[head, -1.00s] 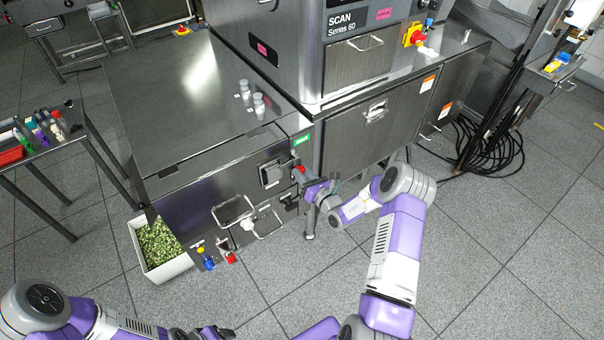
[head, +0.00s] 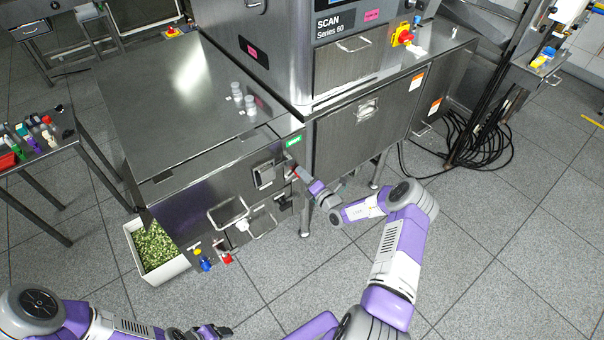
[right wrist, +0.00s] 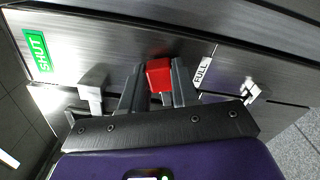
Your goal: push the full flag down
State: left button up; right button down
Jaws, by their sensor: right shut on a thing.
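The full flag is a small red block beside a white "FULL" label (right wrist: 202,68) on the steel cabinet front. In the right wrist view the red flag (right wrist: 158,74) sits between the two dark fingers of my right gripper (right wrist: 159,88), which is shut on it. In the head view my right gripper (head: 299,174) reaches the cabinet front just below a green label (head: 293,141). The flag is small and mostly covered there. My left gripper (head: 212,331) is at the bottom edge, away from the cabinet; its jaws are unclear.
A green "SHUT" label (right wrist: 38,51) and a pale metal lever (right wrist: 92,84) are left of my fingers in the right wrist view. A metal latch (right wrist: 251,91) is right. Wire handles (head: 227,212) stick out below. A white bin (head: 178,271) stands on the floor.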

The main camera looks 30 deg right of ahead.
jog(key=shift+d+f+m, duration=0.1)
jog(key=shift+f+m, duration=0.4)
jog(key=shift+m, duration=0.55)
jog(key=shift+d+f+m, duration=0.1)
jog(key=shift+f+m, duration=0.35)
jog(key=shift+m, duration=0.6)
jog(key=c, duration=0.8)
grip_release()
jog(key=shift+c, duration=0.2)
jog(key=shift+s, duration=0.1)
jog(key=s+p, duration=0.1)
jog(key=s, duration=0.6)
jog(key=shift+s+d+p, duration=0.2)
jog(key=shift+d+p, duration=0.05)
jog(key=shift+p, duration=0.05)
